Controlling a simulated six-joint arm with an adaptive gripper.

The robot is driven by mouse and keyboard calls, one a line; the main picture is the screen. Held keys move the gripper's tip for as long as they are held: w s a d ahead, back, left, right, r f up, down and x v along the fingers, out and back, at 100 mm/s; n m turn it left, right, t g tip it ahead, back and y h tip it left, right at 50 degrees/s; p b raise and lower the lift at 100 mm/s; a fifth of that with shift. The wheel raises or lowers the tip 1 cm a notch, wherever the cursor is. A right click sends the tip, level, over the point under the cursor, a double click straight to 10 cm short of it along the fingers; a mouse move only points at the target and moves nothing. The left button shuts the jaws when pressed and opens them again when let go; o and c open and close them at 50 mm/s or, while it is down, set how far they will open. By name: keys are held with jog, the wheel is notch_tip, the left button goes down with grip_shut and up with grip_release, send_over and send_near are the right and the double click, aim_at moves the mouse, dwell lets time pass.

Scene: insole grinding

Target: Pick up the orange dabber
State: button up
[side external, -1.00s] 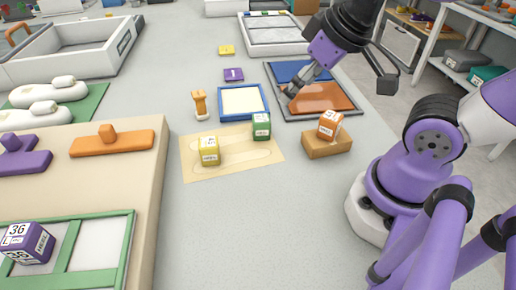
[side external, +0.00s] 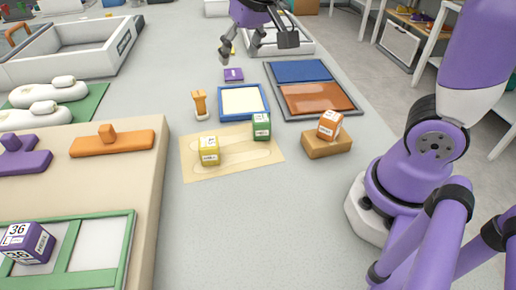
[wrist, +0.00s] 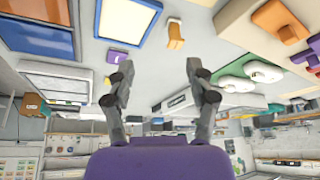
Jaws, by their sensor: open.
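In the wrist view the dabber (wrist: 175,36) shows above the gap between my fingers. My gripper (side external: 226,52) is beyond the dabber at the back of the table, raised above the surface. The wrist view shows my gripper (wrist: 156,62) with its two fingers wide apart and nothing between them. It does not touch the dabber.
The blue-framed pad (side external: 263,101) is right of the dabber, and a purple block (side external: 233,75) lies behind. A tray with blue and orange pads (side external: 358,104) is further right. Yellow (side external: 209,158) and green (side external: 261,133) cubes stand in front. The raised beige block (side external: 150,190) is left.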

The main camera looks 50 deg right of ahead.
aim_at(199, 94)
jog(key=w+f+m, duration=0.1)
jog(key=w+f, duration=0.3)
jog(key=w+f+m, duration=0.1)
jog(key=w+f, duration=0.3)
jog(key=w, duration=0.1)
jog(key=w+f+m+g+h, duration=0.1)
jog(key=w+f, duration=0.3)
jog(key=shift+w+a, duration=0.2)
jog(key=shift+w, duration=0.15)
jog(key=x, duration=0.6)
jog(key=shift+s+d+f, duration=0.15)
jog(key=shift+c, duration=0.4)
jog(key=c, duration=0.9)
